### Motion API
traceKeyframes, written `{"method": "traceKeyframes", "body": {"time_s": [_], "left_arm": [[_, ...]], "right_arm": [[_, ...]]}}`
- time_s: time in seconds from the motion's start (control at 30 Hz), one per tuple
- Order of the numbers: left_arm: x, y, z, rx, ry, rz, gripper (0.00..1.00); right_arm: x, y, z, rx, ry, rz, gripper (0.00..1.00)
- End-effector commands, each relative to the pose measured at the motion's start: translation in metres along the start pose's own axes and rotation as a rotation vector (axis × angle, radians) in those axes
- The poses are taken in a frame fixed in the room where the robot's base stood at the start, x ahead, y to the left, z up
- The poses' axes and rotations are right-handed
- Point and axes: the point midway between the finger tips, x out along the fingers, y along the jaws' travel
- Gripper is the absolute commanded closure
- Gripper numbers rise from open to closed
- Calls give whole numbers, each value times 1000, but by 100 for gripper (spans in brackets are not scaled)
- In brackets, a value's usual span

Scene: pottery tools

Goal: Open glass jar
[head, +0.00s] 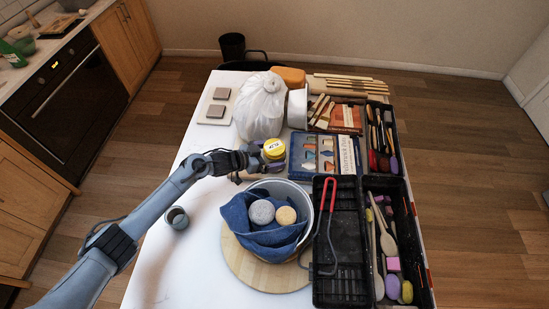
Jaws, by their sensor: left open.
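A small jar with a yellow lid and white label (274,148) stands on the white table, left of the blue tool set box. My left gripper (262,158) is open at the left side of the jar, close to it. The lid appears seated on the jar. Part of the jar's lower body is hidden by the gripper. My right gripper is not in view.
A bowl (318,197) with a blue cloth (262,236) stands on a round wooden board (250,277) in front. A white plastic bag (261,105) stands behind the jar. A black toolbox (340,275) lies open at right. A grey cup (177,217) lies at left.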

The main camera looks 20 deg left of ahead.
Motion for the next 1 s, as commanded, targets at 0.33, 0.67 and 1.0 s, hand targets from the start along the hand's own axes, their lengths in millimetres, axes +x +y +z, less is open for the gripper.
{"method": "traceKeyframes", "body": {"time_s": [0.33, 0.67, 1.0], "left_arm": [[1, 0, 0, 0, 0, 0, 17], [0, 0, 0, -1, 0, 0, 67], [0, -1, -4, 1, 8, -1, 85]], "right_arm": [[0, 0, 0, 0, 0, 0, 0], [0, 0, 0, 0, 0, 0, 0], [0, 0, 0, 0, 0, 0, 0]]}}
